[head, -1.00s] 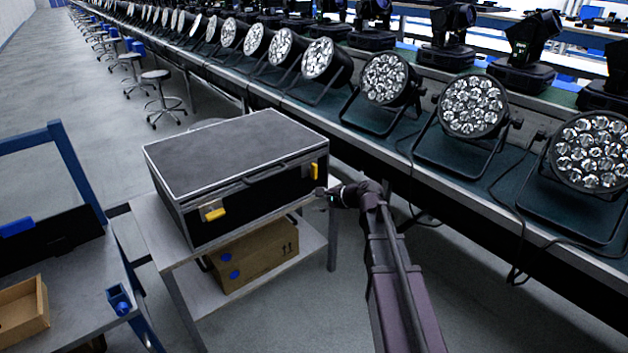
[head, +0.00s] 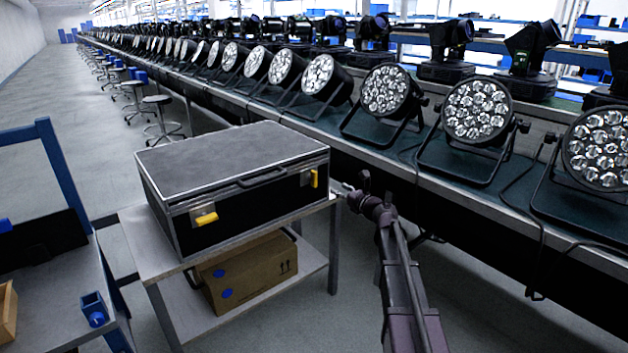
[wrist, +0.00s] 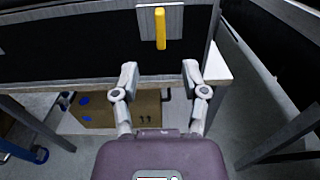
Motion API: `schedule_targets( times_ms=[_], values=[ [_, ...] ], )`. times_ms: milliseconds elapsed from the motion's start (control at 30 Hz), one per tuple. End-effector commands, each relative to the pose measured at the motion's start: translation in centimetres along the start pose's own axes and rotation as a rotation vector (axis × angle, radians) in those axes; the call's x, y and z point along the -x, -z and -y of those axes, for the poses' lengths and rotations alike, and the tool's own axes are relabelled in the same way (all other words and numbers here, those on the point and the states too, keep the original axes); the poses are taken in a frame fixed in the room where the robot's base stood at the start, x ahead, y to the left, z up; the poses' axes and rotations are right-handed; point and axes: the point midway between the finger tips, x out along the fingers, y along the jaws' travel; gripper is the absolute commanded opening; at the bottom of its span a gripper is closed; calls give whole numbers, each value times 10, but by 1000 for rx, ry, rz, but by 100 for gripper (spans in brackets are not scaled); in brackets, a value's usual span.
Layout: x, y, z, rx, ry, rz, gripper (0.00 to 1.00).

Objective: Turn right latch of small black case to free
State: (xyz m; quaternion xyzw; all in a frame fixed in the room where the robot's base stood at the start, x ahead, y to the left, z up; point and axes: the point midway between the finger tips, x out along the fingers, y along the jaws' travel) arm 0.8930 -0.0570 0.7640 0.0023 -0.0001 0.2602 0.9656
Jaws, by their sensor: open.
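The small black case (head: 232,205) with a grey lid and metal edges sits on a small table. Its right latch is a yellow tab (head: 314,178) on a metal plate, hanging vertically; it also shows at the top of the wrist view (wrist: 160,28). The left latch (head: 205,217) is another yellow tab, lying more sideways. A black handle (head: 262,176) is between them. My gripper (wrist: 158,72) is open and empty in the wrist view, its fingertips below the right latch in the picture and apart from it. In the head view it is right of the case, partly hidden by my arm.
A cardboard box (head: 250,275) stands on the lower shelf of the table (head: 140,238). A long bench (head: 440,190) with par lights runs close along the right. A blue-framed workbench (head: 60,290) stands at the left. Stools (head: 160,120) line the aisle.

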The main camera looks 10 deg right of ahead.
Motion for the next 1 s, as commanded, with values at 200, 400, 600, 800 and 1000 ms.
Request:
schedule_targets(
  times_ms=[200, 400, 600, 800, 1000],
  values=[
    [0, -1, 0, 2, -1, -1, 57],
    [-4, 0, 0, 4, -2, -1, 57],
    [-19, 0, 0, 4, -3, -1, 57],
    [-46, 0, 0, 4, -3, -1, 57],
    [-77, 0, 1, 4, -3, -1, 57]
  ],
)
